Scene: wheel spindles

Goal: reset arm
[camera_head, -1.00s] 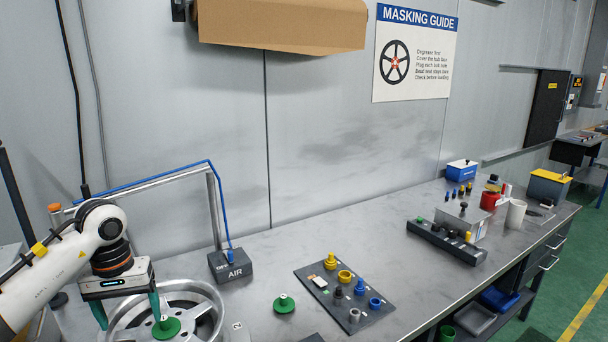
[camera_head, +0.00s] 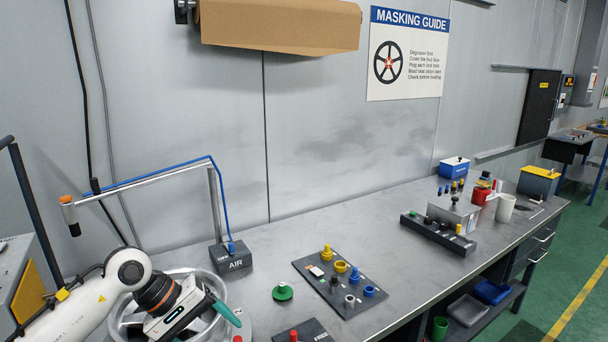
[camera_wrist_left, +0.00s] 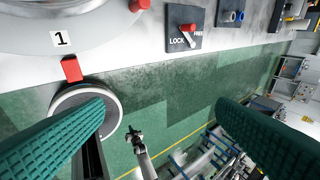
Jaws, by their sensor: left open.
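My left gripper (camera_head: 208,310) is over the right part of the silver spoked wheel (camera_head: 190,272) at the lower left of the head view. Its teal fingers point to the lower right, and the arm and gripper hide much of the wheel. In the left wrist view the two ribbed green fingers of my left gripper (camera_wrist_left: 162,108) stand wide apart with nothing between them. The floor shows in the gap. The wheel's centre is hidden. My right gripper is in neither view.
A dark AIR block (camera_head: 232,257), a green knobbed plug (camera_head: 282,292) and a plug board (camera_head: 318,275) lie right of the wheel. A LOCK/FREE panel (camera_wrist_left: 183,34) has a red lever.

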